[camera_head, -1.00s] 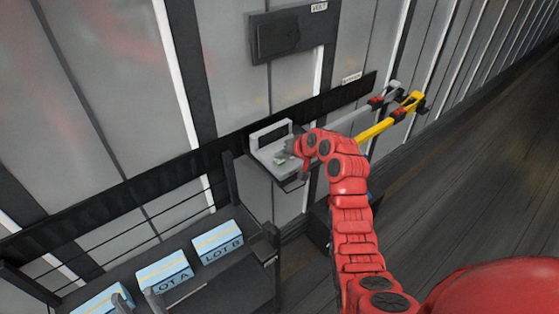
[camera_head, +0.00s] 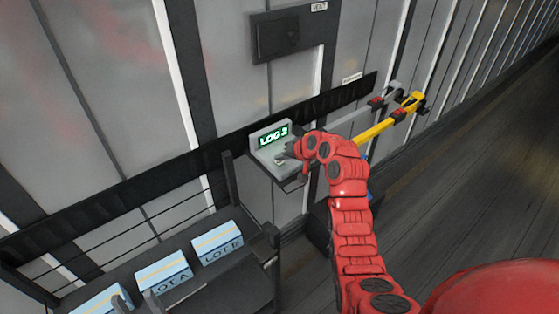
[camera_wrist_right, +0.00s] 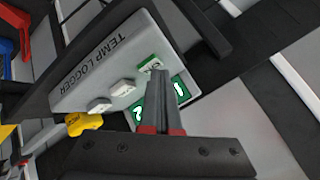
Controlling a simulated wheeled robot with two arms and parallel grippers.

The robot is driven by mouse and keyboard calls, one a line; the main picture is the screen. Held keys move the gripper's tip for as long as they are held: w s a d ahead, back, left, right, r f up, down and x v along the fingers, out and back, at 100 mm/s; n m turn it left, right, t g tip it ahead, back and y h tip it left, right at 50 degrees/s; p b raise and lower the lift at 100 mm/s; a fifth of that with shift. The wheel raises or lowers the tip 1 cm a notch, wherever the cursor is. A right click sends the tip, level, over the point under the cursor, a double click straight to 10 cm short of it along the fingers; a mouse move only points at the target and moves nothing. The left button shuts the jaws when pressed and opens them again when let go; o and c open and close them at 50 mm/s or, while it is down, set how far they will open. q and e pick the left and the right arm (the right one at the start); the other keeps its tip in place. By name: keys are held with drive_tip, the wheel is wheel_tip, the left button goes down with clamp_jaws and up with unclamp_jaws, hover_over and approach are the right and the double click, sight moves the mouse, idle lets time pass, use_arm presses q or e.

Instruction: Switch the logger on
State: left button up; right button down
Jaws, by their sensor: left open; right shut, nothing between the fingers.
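The grey temp logger (camera_head: 257,163) is mounted at the wall rail, and its raised screen (camera_head: 272,138) is lit and reads "LOG 2". My left gripper (camera_head: 135,300) is open at the lower left.
Blue boxes, including LOT A (camera_head: 165,272) and LOT B (camera_head: 217,247), lie on a dark shelf left of the logger. A yellow-handled tool (camera_head: 380,128) hangs to the right. A dark vent panel (camera_head: 285,33) is above. The floor at right is clear.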

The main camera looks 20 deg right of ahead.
sight(281, 164)
drive_tip(key=shift+r, duration=0.9)
drive_tip(key=shift+r+p, duration=0.85)
drive_tip(key=shift+r, duration=1.65)
